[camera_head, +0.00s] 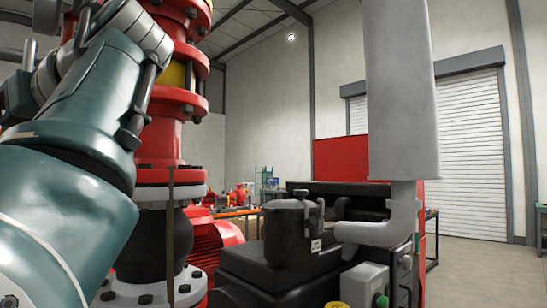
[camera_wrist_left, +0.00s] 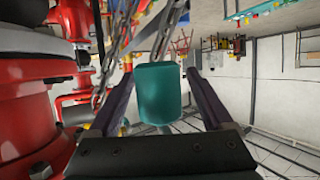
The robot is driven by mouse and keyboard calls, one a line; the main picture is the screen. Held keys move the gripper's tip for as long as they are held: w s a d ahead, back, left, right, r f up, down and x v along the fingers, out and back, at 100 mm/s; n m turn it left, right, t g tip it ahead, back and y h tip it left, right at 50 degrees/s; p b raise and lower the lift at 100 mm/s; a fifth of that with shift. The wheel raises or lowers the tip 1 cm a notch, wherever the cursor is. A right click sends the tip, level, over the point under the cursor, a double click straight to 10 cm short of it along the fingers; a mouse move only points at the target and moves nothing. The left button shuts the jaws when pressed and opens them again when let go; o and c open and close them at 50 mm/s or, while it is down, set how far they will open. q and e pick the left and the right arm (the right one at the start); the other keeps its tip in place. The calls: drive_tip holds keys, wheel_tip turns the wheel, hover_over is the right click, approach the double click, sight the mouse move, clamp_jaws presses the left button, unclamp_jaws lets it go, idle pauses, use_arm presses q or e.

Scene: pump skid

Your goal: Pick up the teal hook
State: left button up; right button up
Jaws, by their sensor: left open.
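A teal block-like piece (camera_wrist_left: 158,95), which appears to be part of the teal hook, is in the middle of the left wrist view. My left gripper (camera_wrist_left: 159,72) is open, with one dark finger on each side of it. A narrow gap shows between the teal piece and each finger. Any curved hook end is hidden or cannot be made out. In the head view, my left arm crosses the left side, and I cannot make out the hook there. My right gripper is in neither view.
A metal chain (camera_wrist_left: 120,38) hangs close by the left finger. Red flanged piping (camera_head: 170,130) stands right beside my left arm. A black engine (camera_head: 290,230) with a grey exhaust cylinder (camera_head: 400,90) stands to the right. Open floor (camera_head: 480,275) lies at the far right.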

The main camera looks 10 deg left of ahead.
use_arm(q)
drive_tip(key=shift+d, duration=0.1)
drive_tip(key=shift+c, duration=0.3)
drive_tip(key=shift+c, duration=0.7)
clamp_jaws()
